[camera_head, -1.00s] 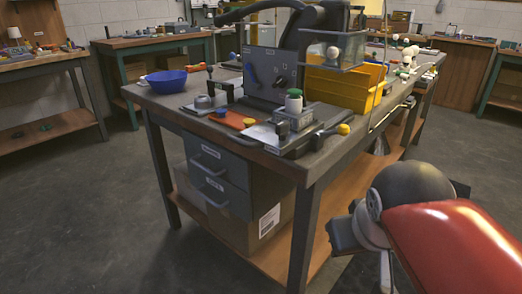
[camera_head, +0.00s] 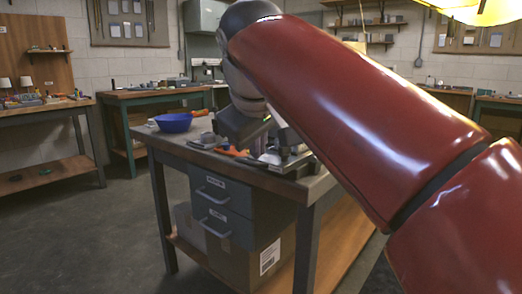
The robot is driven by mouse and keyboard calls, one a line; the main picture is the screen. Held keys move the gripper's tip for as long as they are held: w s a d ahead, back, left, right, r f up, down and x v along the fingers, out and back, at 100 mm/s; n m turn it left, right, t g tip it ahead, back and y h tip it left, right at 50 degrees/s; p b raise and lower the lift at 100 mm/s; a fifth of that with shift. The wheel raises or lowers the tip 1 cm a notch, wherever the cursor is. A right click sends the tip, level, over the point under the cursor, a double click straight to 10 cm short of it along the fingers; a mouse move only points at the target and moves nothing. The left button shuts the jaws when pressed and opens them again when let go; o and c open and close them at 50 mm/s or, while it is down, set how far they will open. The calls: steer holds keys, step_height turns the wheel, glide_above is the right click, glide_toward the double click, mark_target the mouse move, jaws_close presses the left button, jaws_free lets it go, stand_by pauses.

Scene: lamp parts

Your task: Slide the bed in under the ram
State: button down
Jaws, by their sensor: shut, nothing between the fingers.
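The bed (camera_head: 270,158) is a pale metal plate with a small fixture on it, near the front corner of the workbench. Only part of it shows beside my arm. The ram and the grey press panel are hidden behind my red arm. My gripper (camera_head: 243,129) is a dark block over the bench, just above and left of the bed in the picture. Its fingertips are hard to make out; it looks shut and holds nothing visible. I cannot tell whether it touches anything.
A blue bowl (camera_head: 174,122) stands at the bench's left end. An orange-red piece (camera_head: 232,152) and a small grey part (camera_head: 207,140) lie near the gripper. The workbench (camera_head: 205,160) has drawers below. My arm covers the bench's right side.

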mark_target(271, 161)
steer(key=w+f, duration=0.2)
steer(key=w+d+f+b, duration=0.1)
steer(key=w+f, duration=0.3)
steer(key=shift+w+d, duration=0.3)
steer(key=shift+d, duration=0.05)
steer(key=shift+w+d, duration=0.4)
steer(key=shift+w, duration=0.1)
